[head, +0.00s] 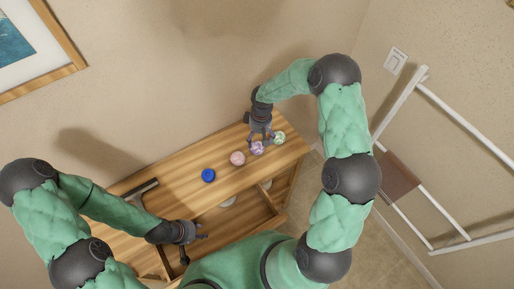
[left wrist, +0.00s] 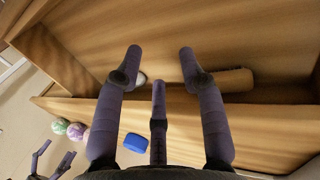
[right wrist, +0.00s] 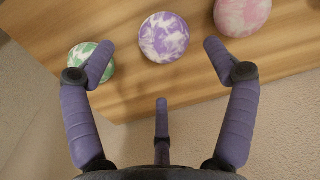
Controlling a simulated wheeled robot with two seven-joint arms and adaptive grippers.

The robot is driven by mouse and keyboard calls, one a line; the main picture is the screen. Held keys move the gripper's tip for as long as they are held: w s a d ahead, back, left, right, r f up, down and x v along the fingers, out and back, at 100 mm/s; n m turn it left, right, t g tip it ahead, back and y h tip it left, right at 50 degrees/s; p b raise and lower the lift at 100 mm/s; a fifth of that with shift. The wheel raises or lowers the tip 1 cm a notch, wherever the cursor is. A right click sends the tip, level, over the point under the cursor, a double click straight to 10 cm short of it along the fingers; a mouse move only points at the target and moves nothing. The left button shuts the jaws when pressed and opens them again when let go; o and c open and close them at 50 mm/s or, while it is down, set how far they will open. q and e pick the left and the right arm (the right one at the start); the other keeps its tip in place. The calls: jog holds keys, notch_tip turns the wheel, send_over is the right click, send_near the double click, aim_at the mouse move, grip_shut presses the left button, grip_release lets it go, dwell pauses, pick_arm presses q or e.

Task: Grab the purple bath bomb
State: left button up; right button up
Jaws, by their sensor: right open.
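The purple bath bomb (head: 257,149), a purple-and-white marbled ball, sits on the wooden dresser top between a green-and-white one (head: 279,137) and a pink one (head: 237,158). My right gripper (head: 261,136) is open just at it. In the right wrist view the purple bath bomb (right wrist: 164,37) lies ahead, between the spread fingertips, with no clear contact. The green one (right wrist: 90,62) is partly behind the left finger and the pink one (right wrist: 242,12) is by the right fingertip. My left gripper (head: 203,236) is open and empty, over the drawer area; its fingers spread in the left wrist view (left wrist: 163,65).
A blue round object (head: 208,175) stands left of the pink bath bomb. The wooden dresser (head: 185,165) has an open compartment in front, with a small white item (head: 228,201) and a brush-like wooden item (left wrist: 232,80). A white rack (head: 440,103) leans at the right.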

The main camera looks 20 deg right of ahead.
aim_at(257, 144)
jog(key=f, duration=0.4)
jog(key=a+f, duration=0.1)
jog(key=f, duration=0.2)
jog(key=shift+s+f, duration=0.1)
jog(key=c, duration=1.4)
